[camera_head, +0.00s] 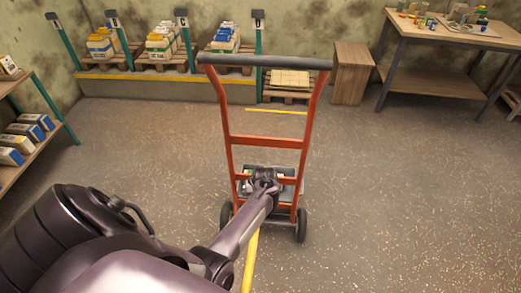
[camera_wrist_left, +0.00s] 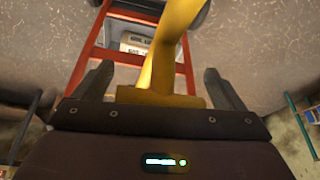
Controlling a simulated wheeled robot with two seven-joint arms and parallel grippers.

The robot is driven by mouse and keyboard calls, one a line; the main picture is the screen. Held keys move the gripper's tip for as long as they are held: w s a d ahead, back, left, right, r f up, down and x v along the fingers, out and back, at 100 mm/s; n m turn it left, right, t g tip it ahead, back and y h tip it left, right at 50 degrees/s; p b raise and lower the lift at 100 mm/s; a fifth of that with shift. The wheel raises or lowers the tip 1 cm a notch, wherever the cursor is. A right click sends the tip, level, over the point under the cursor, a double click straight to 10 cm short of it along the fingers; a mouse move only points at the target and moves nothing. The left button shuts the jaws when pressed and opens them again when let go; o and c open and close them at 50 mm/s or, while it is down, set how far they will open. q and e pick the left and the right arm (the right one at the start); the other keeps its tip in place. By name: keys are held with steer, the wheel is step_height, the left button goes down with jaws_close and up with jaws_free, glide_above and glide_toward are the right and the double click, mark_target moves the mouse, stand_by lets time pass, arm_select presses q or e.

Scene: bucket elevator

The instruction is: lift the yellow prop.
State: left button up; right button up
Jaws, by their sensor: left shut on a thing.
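The yellow prop (camera_wrist_left: 166,55) shows in the left wrist view. Its thick crosspiece lies between the fingers of my left gripper (camera_wrist_left: 158,80), and a stem rises from it toward the top edge. My left gripper is shut on it. In the head view my left gripper (camera_head: 264,180) is in front of the lower frame of the red hand truck (camera_head: 267,142), and the gripper and arm hide most of the prop there. A yellow strip (camera_head: 250,262) shows below my forearm; I cannot tell whether it is part of the prop. My right gripper is not in view.
The hand truck stands upright on its wheels close to my left gripper. Pallets with bags (camera_head: 163,42) line the back wall. A workbench (camera_head: 445,38) and a wooden box (camera_head: 351,73) stand at the back right, a shelf (camera_head: 25,155) at the left. The floor right of the truck is clear.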

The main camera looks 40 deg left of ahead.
arm_select(q)
steer(key=shift+w+a+r, duration=0.25)
steer(key=shift+w+r, duration=0.1)
steer(key=shift+r, duration=0.05)
steer(key=o, duration=1.1)
steer(key=shift+s, duration=0.2)
steer(key=shift+d, duration=0.1)
steer(key=p+v, duration=0.1)
steer(key=v, duration=0.6)
steer(key=shift+s+r, duration=0.15)
steer(key=shift+r, duration=0.2)
steer(key=shift+d, duration=0.1)
